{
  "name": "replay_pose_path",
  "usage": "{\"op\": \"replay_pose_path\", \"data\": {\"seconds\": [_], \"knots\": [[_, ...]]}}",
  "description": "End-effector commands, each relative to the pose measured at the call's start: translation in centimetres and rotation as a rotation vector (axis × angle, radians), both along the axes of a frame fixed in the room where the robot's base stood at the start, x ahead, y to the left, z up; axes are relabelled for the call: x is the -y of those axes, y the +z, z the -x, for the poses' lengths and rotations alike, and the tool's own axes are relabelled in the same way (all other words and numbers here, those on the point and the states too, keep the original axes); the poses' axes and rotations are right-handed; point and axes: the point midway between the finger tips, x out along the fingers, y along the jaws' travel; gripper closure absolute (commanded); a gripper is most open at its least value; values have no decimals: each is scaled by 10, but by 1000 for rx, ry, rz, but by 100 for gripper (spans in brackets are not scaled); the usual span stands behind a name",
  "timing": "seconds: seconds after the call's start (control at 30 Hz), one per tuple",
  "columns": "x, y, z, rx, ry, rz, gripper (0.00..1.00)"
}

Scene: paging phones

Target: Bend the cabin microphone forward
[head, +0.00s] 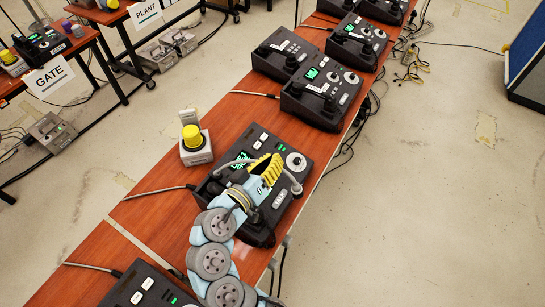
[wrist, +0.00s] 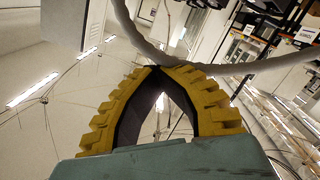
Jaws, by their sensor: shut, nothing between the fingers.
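In the wrist view the grey gooseneck (wrist: 245,68) curves across just past my yellow fingertips (wrist: 160,68). The tips meet with nothing between them. Whether they touch the gooseneck, I cannot tell.
A yellow button on a grey box (head: 195,150) stands behind the console. More black consoles (head: 322,92) stand farther along the table, and one (head: 150,287) stands nearer. Side tables carry GATE (head: 50,78) and PLANT (head: 145,12) signs. The floor at right is mostly clear.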

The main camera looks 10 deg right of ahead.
Motion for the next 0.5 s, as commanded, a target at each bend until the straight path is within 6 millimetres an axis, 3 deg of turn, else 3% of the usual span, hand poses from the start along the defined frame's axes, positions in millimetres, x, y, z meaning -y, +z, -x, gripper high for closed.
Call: {"op": "replay_pose_path", "data": {"seconds": [0.03,0.17,0.5], "knots": [[3,-8,1,-17,-8,-4,100],[3,-5,-2,-16,-9,-5,100],[2,27,-24,0,-7,-4,100]]}}
